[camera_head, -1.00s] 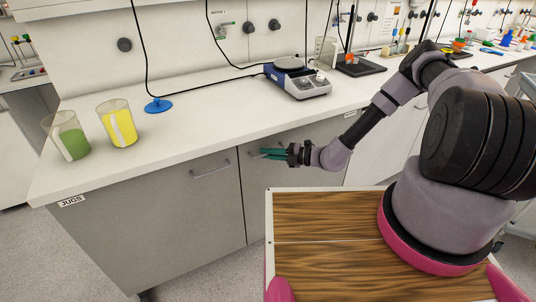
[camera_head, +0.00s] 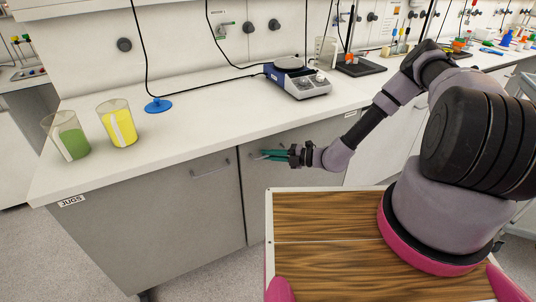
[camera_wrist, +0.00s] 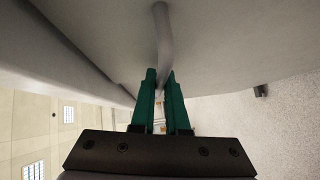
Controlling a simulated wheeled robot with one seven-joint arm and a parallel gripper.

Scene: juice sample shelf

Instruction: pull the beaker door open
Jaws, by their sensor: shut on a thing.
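My gripper (camera_head: 273,154) is at the upper part of a grey cabinet door (camera_head: 290,195) under the bench, right of the door labelled JUGS. In the wrist view, its green fingers (camera_wrist: 160,100) are closed around a grey bar handle (camera_wrist: 163,35) on the door face. The handle is mostly hidden by the fingers in the head view. The door looks shut, with no clear gap at its edge. No label for the beaker door is readable in either view.
The JUGS door (camera_head: 150,225) has its own handle (camera_head: 211,170). On the white bench top (camera_head: 200,120) stand a green-filled beaker (camera_head: 70,140), a yellow-filled beaker (camera_head: 118,125) and a hotplate stirrer (camera_head: 298,80). My wooden-topped base is close in front of the gripped door.

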